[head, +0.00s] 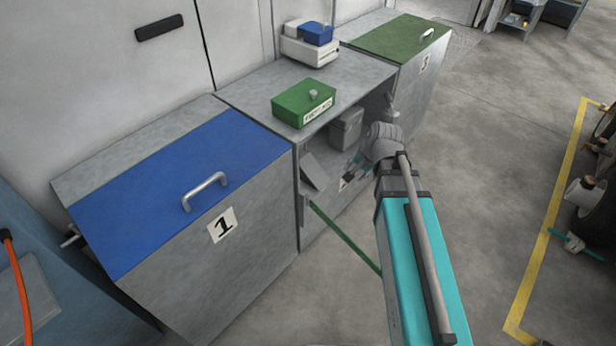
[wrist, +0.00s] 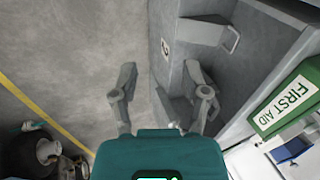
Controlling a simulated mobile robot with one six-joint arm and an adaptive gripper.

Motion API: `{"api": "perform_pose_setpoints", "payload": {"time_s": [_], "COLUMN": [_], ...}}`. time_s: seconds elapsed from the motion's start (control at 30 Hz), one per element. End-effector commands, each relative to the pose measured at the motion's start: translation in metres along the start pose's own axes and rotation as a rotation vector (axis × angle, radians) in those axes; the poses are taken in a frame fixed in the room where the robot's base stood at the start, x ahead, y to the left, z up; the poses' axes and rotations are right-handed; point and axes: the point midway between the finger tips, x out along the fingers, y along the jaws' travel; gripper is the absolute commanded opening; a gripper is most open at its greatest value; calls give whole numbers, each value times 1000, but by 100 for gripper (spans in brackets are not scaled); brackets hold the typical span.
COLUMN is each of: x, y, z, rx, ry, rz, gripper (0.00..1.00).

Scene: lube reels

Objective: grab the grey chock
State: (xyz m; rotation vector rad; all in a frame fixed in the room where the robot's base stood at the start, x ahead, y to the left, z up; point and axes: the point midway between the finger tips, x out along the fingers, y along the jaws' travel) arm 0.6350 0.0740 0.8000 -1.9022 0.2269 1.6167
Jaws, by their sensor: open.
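A grey wedge-shaped piece (head: 314,172), which looks like the grey chock, is at the left end of the open middle compartment. In the wrist view, a grey block (wrist: 200,32) with a loop handle at the top looks like the same piece, though I cannot be sure. My gripper (head: 349,170) is in front of the compartment opening, to the right of the wedge. In the wrist view, my gripper (wrist: 160,78) has its fingers wide apart with nothing between them. The wedge's lower part is hard to make out.
A grey box (head: 346,128) stands further back in the compartment. A green first aid box (head: 303,104) sits on the counter above. A blue-lidded bin (head: 180,185) is left, a green-lidded bin (head: 398,38) beyond. The floor (head: 480,170) to the right is clear up to a yellow line.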

Motion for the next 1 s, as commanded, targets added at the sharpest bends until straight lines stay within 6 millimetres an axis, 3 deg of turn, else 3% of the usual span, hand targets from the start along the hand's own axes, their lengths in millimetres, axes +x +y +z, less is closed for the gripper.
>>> {"api": "perform_pose_setpoints", "payload": {"time_s": [0.03, 0.1, 0.53, 1.0], "x": [22, 36, 120, 202], "y": [-3, -10, -53, -96], "z": [-4, -8, -32, -59], "rx": [46, 116, 556, 1056], "ry": [4, 6, -31, -180], "rz": [-28, -67, -303, -542], "gripper": [60, 60, 60, 60]}}
